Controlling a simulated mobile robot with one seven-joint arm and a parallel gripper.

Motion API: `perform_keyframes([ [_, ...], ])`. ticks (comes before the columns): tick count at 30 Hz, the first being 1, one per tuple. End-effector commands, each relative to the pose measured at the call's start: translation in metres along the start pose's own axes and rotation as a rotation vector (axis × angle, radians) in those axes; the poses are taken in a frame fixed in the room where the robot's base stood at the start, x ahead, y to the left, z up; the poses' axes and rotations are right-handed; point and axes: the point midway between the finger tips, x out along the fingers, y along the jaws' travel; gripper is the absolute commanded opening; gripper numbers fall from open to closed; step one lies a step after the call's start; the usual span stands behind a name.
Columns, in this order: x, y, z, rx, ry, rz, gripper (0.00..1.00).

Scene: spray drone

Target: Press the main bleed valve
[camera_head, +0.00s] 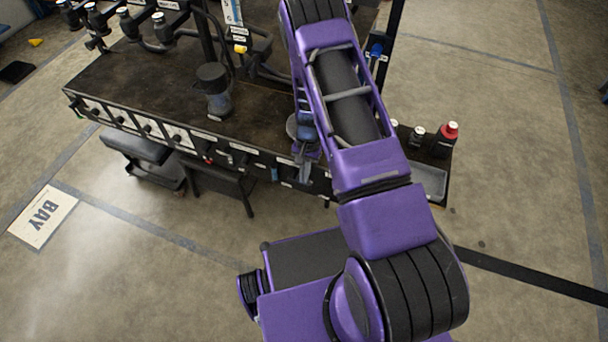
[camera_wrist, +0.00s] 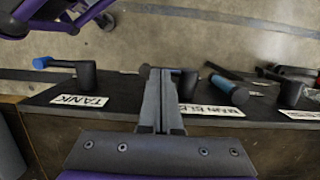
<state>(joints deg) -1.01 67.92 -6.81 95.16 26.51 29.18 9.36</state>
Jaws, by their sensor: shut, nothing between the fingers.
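In the wrist view, the label reading MAIN BLEED (camera_wrist: 212,111) is partly covered by my fingers. Just above it, a black valve post (camera_wrist: 188,83) stands behind the fingers, partly hidden. A blue-and-black handle (camera_wrist: 225,85) lies to its right; I cannot tell which of the two is the main bleed valve. My gripper (camera_wrist: 159,72) is shut and empty, its tips in front of and left of the post. Contact cannot be told. In the head view, my arm hides most of this spot.
A TANK valve (camera_wrist: 86,74) with a blue-tipped handle is on the left, above its TANK label (camera_wrist: 79,100). Another white label (camera_wrist: 300,115) is at right. In the head view, a dark workbench (camera_head: 150,85) carries a black canister (camera_head: 213,90); a red-capped bottle (camera_head: 447,138) stands right.

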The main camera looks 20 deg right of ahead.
Motion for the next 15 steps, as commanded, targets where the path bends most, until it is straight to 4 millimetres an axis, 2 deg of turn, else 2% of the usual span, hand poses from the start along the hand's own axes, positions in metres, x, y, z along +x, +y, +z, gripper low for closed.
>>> perform_keyframes([
  [15, 0.0086, 0.0058, -0.0017, 0.001, 0.000, 0.002, 0.00],
])
